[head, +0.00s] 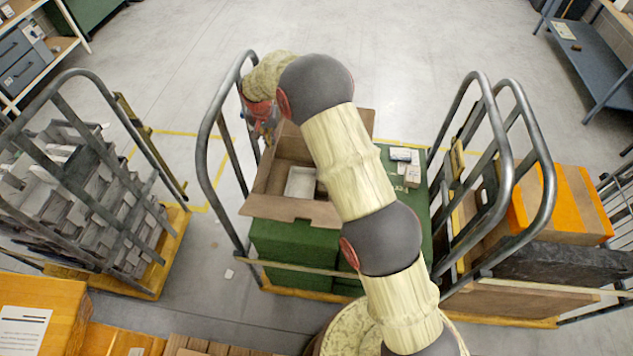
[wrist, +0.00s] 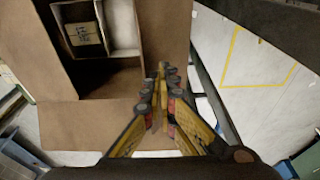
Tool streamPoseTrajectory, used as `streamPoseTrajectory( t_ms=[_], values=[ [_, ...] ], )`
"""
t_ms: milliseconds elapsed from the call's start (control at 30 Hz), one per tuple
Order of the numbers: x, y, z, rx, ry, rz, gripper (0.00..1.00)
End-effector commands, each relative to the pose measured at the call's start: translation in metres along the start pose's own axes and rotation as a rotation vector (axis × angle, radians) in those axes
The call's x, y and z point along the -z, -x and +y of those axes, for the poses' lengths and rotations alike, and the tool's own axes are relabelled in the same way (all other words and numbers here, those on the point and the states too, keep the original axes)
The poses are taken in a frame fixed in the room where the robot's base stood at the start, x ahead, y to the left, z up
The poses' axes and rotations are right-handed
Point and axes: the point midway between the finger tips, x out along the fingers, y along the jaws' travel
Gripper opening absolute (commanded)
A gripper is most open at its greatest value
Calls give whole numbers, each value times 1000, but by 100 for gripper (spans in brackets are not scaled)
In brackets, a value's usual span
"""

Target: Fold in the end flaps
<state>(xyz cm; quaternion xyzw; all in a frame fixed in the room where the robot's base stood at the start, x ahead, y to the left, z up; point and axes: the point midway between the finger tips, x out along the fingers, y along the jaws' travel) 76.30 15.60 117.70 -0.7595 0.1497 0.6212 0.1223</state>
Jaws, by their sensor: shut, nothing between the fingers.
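A brown cardboard box (head: 268,178) stands open on the green cart load. One flap (head: 292,208) spreads outward at its near side, and another (head: 360,122) shows behind my arm at the far side. In the wrist view, the box's flaps spread outward at the bottom (wrist: 85,125) and at the right (wrist: 167,30). Inside are a white tray (head: 301,182) and, in the wrist view, a small tan carton (wrist: 84,33). My gripper (wrist: 162,70) is shut and empty, its tips over the right-hand flap. In the head view my gripper (head: 262,125) is partly hidden at the box's left; contact is unclear.
The cart's left rail (head: 203,150) rises close beside my gripper. Small boxes (head: 405,165) lie on the green load (head: 290,240) right of the cardboard box. A cart of grey bins (head: 90,200) stands left; another with an orange-banded box (head: 570,205) stands right.

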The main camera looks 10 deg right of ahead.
Motion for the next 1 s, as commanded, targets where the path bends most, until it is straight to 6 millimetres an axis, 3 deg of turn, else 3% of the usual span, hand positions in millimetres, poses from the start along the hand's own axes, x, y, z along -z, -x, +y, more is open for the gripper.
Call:
streamPoseTrajectory(
  t_ms=[1000],
  values=[
    [-5,-26,0,0,0,0,0]
  ],
)
